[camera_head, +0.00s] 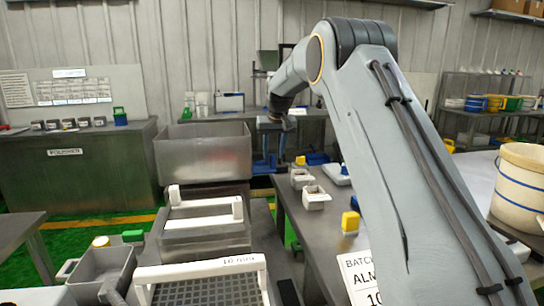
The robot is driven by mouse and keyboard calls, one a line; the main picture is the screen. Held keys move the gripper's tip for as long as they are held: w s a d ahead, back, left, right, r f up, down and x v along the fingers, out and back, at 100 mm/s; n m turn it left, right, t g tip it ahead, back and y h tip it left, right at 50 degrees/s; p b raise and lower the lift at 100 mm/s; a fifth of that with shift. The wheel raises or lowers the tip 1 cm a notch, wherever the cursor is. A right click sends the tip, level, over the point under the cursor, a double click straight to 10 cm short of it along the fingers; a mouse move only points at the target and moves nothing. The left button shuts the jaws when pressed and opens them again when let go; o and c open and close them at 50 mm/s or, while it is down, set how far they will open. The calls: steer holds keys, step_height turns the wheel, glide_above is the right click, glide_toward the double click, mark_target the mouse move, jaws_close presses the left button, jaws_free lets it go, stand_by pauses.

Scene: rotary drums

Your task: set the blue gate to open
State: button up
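No part that I can surely call the blue gate shows. A small blue shape (264,164) stands low behind the grey metal bin, and a blue piece (317,158) lies further right; I cannot tell whether either belongs to the gate. My arm reaches from the lower right up and away, then bends down toward the far workbench. The end of my arm, with my gripper (276,138), is small and dark beside the bin's right edge. Its fingers are too unclear to tell open from shut, or to see anything held.
A large grey metal bin (203,152) stands at centre left, with white-handled trays (203,220) in front. A dark bench (305,215) with small white and yellow boxes runs along the right. A white bucket (520,190) stands at far right. Green floor shows at left.

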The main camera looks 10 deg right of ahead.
steer(key=shift+x, duration=1.2)
steer(key=shift+a, duration=0.1)
jaws_close()
steer(key=d, duration=0.6)
steer(key=shift+d+p, duration=0.2)
steer(key=shift+p, duration=0.25)
steer(key=shift+r, duration=0.1)
jaws_free()
steer(key=shift+d, duration=0.25)
steer(key=shift+a, duration=0.25)
steer(key=v, duration=0.7)
steer(key=shift+s+r+b, duration=0.2)
steer(key=shift+r+b, duration=0.1)
steer(key=shift+b, duration=0.15)
